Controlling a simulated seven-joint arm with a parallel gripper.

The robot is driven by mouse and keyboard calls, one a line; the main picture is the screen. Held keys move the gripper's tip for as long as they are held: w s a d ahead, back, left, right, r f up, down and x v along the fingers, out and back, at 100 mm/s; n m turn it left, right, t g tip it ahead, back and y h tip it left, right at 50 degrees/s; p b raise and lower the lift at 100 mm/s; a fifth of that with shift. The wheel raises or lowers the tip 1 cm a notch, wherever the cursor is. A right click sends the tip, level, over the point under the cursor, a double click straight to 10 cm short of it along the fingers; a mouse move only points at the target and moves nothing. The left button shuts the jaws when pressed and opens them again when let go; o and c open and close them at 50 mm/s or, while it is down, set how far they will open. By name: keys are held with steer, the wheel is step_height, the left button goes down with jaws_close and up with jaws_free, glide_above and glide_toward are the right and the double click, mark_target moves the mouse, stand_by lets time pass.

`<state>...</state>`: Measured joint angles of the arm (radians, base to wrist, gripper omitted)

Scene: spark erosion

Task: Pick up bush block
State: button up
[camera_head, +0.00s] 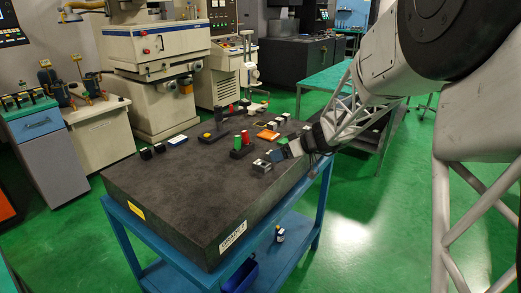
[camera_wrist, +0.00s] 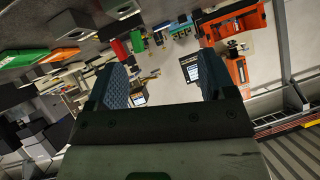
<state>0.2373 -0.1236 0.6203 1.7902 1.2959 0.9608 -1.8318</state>
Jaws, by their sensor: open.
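A small silver-grey metal block (camera_head: 262,166) sits on the dark stone table top near its right front edge. It looks like the bush block, though its details are too small to be sure. What looks like the same block (camera_wrist: 122,8) shows at the top edge of the wrist view, partly cut off. My gripper (camera_head: 283,154) is just right of the block in the head view, low over the table edge and apart from the block as far as I can tell. In the wrist view its two blue textured fingers (camera_wrist: 161,80) are wide apart with nothing between them.
An orange plate (camera_head: 267,135) and several small dark blocks lie farther back. The front left of the stone table (camera_head: 165,198) is clear. Machines and a green bench (camera_head: 325,80) stand beyond.

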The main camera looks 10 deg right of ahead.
steer(key=w+d+f+t, duration=0.1)
steer(key=w+d+f, duration=0.1)
steer(key=w, duration=0.1)
steer(key=w+d+f+t, duration=0.1)
steer(key=w+d+f, duration=0.1)
steer(key=w, duration=0.1)
steer(key=w+d+f+n+t, duration=0.1)
steer(key=w+d+f, duration=0.1)
steer(key=w, duration=0.1)
steer(key=shift+w+d+f, duration=0.15)
steer(key=shift+f, duration=0.2)
steer(key=shift+x, duration=1.3)
steer(key=shift+x, duration=2.6)
steer(key=shift+r, duration=0.15)
steer(key=shift+c, duration=0.2)
